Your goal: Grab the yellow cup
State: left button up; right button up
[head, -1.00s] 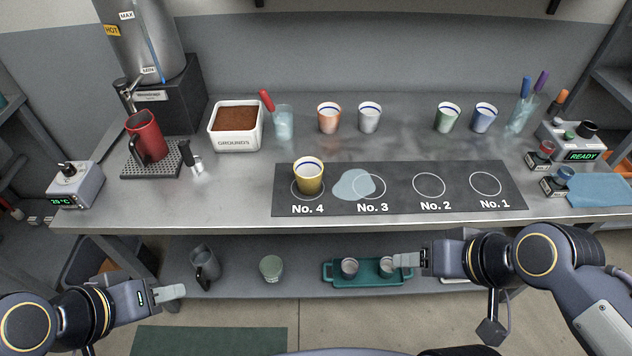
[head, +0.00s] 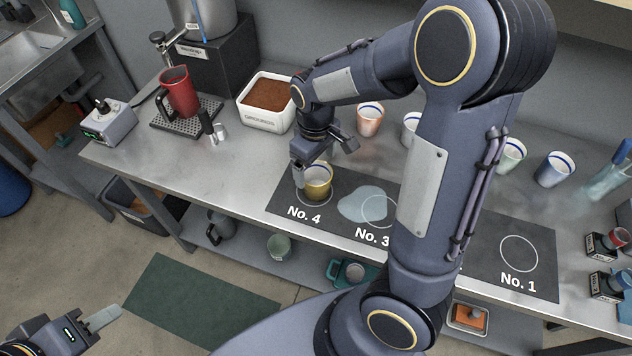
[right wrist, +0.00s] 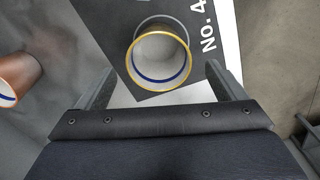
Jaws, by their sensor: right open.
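The yellow cup (head: 318,187) stands upright on the No. 4 circle of the dark mat (head: 531,225). My right gripper (head: 322,165) is open directly above it, pointing down, with a finger on either side. In the right wrist view the yellow cup (right wrist: 160,62) shows its open top and pale inside with a blue ring. It appears between the two spread fingertips (right wrist: 160,72), with gaps on both sides; how far below them it sits I cannot tell. My left gripper (head: 102,318) is low at the left, away from the counter, and its jaw opening is unclear.
A pale blue puddle (head: 362,203) lies right of the yellow cup. The grounds bin (head: 267,121) and orange cup (head: 369,120) stand behind it; the orange cup (right wrist: 15,78) also shows in the wrist view. The red jug (head: 179,92) is further left.

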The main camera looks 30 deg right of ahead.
aim_at(317, 174)
notch_tip(317, 174, down, 5)
jog(key=shift+d+r, duration=0.1)
jog(key=c, duration=1.2)
